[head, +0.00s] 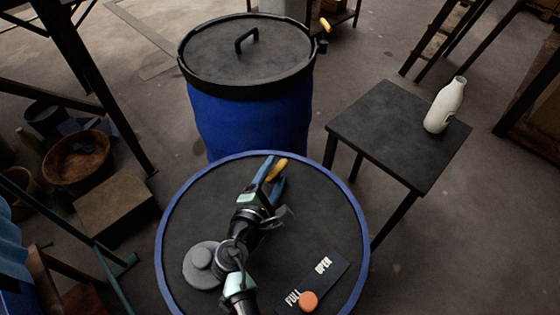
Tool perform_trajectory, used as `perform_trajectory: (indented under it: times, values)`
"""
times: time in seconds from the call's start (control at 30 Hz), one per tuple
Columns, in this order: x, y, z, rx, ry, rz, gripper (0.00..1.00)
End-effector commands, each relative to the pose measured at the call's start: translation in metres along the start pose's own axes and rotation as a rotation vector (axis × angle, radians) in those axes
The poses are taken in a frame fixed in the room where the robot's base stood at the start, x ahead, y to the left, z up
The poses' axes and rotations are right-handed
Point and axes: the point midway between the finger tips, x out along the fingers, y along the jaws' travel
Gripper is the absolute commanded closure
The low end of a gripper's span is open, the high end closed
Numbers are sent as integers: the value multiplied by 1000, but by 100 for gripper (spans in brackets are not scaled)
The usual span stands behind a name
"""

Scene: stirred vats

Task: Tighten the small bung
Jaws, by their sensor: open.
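The near blue-rimmed drum (364,235) has a dark flat top. My gripper (274,170) is over the far part of this top, its two blue fingers apart. A yellow piece shows between or just behind the fingers; I cannot tell whether it is held, touched or only behind them. I cannot make out the small bung for certain; my gripper and arm hide part of the top. A grey stepped round cap (197,274) sits left of my arm. A dark plate (325,281) lettered FULL and OPEN lies at the right, with an orange disc (308,301) by FULL.
A second blue drum (248,122) with a handled black lid stands behind. A dark side table (385,130) at the right carries a white bottle (444,106). A basket (77,160), a box (115,205) and metal frames crowd the left. Floor is clear at the lower right.

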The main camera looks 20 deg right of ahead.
Motion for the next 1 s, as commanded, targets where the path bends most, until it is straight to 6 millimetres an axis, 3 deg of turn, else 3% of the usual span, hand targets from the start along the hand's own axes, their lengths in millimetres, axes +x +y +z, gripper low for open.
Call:
perform_trajectory:
  times: [0.1,0.3,0.67,1.0]
  values:
    - [23,0,0,2,-2,0,43]
    - [42,0,0,0,0,0,43]
    - [47,0,0,0,1,1,43]
    - [46,0,0,0,1,1,100]
